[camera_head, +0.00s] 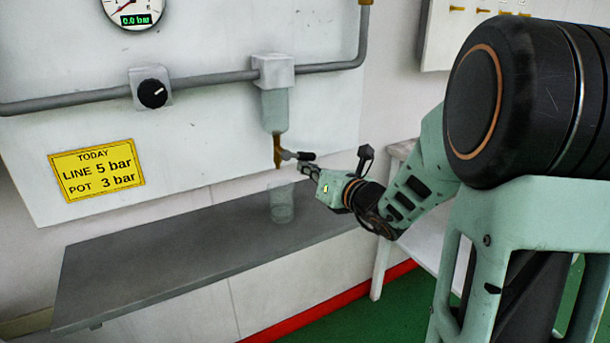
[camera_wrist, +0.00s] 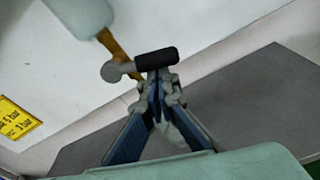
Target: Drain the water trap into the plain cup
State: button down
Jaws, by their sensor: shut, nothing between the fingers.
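The water trap (camera_head: 275,110) hangs under a white block on the wall pipe. It has a pale, cloudy bowl and a brass drain spout (camera_head: 277,152). A lever with a black grip (camera_head: 305,156) sticks out to the right from the spout, roughly level; the grip also shows in the wrist view (camera_wrist: 157,62). A clear plain cup (camera_head: 282,205) stands upright on the shelf below the spout. My gripper (camera_head: 306,168) is shut and empty, its tips (camera_wrist: 157,76) at the lever's grip. I cannot tell whether they touch it. No water stream shows.
The grey shelf (camera_head: 150,270) is otherwise bare. On the panel are a gauge (camera_head: 133,12) reading 0.0 bar, a black knob (camera_head: 152,93) and a yellow sign (camera_head: 97,170) reading line 5 bar, pot 3 bar. A white table (camera_head: 398,160) stands at right.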

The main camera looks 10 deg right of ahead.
jog(key=shift+b, duration=0.4)
jog(key=shift+w+d+r+n+h+b, duration=0.2)
jog(key=shift+r+n+b, duration=0.25)
jog(key=shift+n+b, duration=0.45)
jog(key=shift+s+d+r+n+h+b, duration=0.1)
jog(key=shift+d+r+n+b, duration=0.25)
jog(key=shift+n+b, duration=0.5)
jog(key=shift+a, duration=0.1)
